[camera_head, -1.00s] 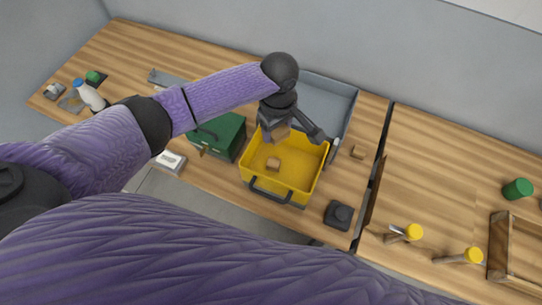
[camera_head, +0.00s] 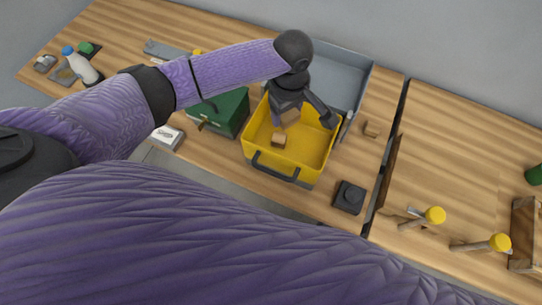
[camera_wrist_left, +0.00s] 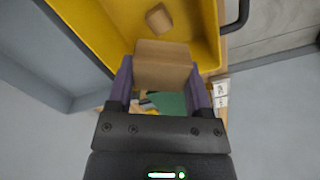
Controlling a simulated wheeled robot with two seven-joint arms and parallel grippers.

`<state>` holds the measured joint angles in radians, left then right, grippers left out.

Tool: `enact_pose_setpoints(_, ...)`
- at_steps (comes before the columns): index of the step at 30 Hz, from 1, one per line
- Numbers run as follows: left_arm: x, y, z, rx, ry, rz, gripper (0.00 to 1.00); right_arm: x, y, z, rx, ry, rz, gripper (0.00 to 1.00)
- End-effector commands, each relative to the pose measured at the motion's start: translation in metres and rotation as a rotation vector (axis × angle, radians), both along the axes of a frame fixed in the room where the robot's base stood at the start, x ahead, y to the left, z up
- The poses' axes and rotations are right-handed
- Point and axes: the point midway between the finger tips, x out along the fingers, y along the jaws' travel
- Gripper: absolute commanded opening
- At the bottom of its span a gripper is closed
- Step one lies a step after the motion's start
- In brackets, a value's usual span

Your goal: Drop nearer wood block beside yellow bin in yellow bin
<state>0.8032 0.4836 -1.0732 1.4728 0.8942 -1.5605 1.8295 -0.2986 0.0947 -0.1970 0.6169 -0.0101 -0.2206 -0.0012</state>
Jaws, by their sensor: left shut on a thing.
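The yellow bin (camera_head: 310,180) stands on the wooden bench in the head view. My left gripper (camera_head: 290,112) is over the bin, shut on a wood block (camera_head: 291,118). The held block (camera_wrist_left: 163,65) sits between the two fingers in the left wrist view, with the bin's yellow wall (camera_wrist_left: 203,20) beyond it. Another wood block (camera_head: 279,140) lies inside the bin and also shows in the left wrist view (camera_wrist_left: 158,18). My right gripper is not seen.
A grey bin (camera_head: 345,75) stands behind the yellow bin. A green box (camera_head: 226,113) is close on its left, and a black block with a knob (camera_head: 349,197) is at its front right. Yellow-topped tools (camera_head: 435,216) lie further right, beyond a gap in the bench.

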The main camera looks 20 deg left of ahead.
Motion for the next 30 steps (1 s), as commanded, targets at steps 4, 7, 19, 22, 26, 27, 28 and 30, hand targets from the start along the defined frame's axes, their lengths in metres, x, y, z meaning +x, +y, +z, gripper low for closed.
enact_pose_setpoints(4, 0.0, 0.0, 0.0, 0.0, 0.0, 0.0, 0.88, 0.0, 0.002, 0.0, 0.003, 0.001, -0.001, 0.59)
enact_pose_setpoints(7, 0.0, 0.0, 0.0, 0.0, 0.0, 0.0, 1.0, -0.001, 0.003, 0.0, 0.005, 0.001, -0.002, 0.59)
enact_pose_setpoints(19, 0.001, 0.0, 0.048, -0.001, -0.004, -0.002, 1.0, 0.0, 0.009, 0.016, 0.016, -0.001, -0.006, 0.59)
enact_pose_setpoints(22, 0.001, 0.0, 0.073, -0.001, -0.003, -0.001, 1.0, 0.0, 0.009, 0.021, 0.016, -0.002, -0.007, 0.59)
enact_pose_setpoints(26, 0.0, 0.0, 0.093, 0.0, -0.002, -0.001, 1.0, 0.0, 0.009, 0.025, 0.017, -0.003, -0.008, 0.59)
enact_pose_setpoints(27, 0.001, 0.0, 0.097, 0.0, -0.002, -0.001, 1.0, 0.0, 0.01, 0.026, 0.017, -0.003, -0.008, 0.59)
enact_pose_setpoints(28, 0.0, 0.0, 0.099, 0.0, -0.001, -0.001, 1.0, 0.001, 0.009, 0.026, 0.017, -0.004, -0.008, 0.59)
enact_pose_setpoints(30, 0.0, 0.0, 0.1, 0.001, -0.001, -0.001, 1.0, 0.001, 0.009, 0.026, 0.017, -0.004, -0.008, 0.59)
